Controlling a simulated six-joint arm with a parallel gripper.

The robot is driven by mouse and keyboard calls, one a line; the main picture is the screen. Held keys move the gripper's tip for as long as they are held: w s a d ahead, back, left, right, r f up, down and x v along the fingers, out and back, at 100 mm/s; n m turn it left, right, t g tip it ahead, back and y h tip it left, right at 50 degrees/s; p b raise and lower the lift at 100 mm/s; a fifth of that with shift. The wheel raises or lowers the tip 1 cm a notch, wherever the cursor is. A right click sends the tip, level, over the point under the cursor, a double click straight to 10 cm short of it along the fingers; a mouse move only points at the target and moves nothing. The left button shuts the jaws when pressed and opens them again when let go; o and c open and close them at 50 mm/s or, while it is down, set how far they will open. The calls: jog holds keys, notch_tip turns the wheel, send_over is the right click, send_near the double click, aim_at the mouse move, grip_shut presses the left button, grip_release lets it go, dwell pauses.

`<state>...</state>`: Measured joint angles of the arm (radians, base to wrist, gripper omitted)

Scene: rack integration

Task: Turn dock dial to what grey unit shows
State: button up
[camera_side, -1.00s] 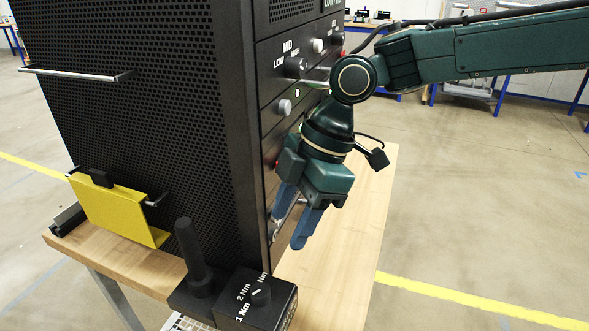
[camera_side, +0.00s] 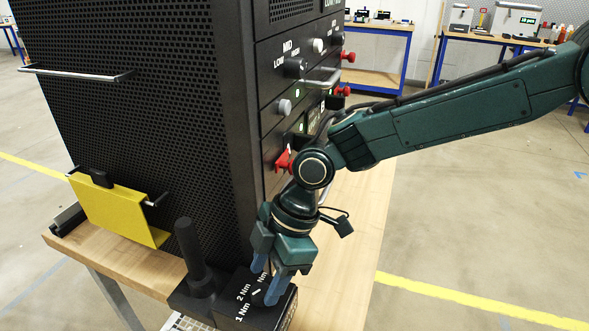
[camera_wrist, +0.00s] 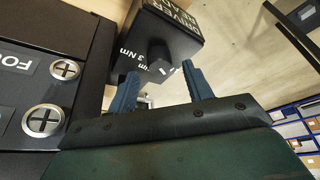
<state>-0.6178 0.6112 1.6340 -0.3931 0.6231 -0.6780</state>
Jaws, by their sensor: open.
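The dock is a black box (camera_side: 279,315) at the table's front corner, marked 1 Nm, 2 Nm and another Nm label that is partly covered. Its black dial (camera_wrist: 161,57) shows in the wrist view, with a 3 Nm label beside it. In the side view a finger partly hides the dial, and a white mark shows there; its exact setting is unclear. My gripper (camera_side: 266,280) is open, pointing down over the dock. In the wrist view its blue fingertips (camera_wrist: 160,78) lie either side of the dial, apparently without gripping it. I cannot identify the grey unit or read its setting.
The black rack (camera_side: 130,100) stands close left of my gripper, with knobs, handles and red knobs on its front. A black upright driver (camera_side: 194,258) stands beside the dock. A yellow bracket (camera_side: 115,212) is at the rack's side. The wooden table (camera_side: 340,250) is clear to the right.

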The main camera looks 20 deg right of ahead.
aim_at(258, 291)
jog(key=shift+x, duration=1.1)
jog(key=c, duration=1)
jog(key=shift+o, duration=0.2)
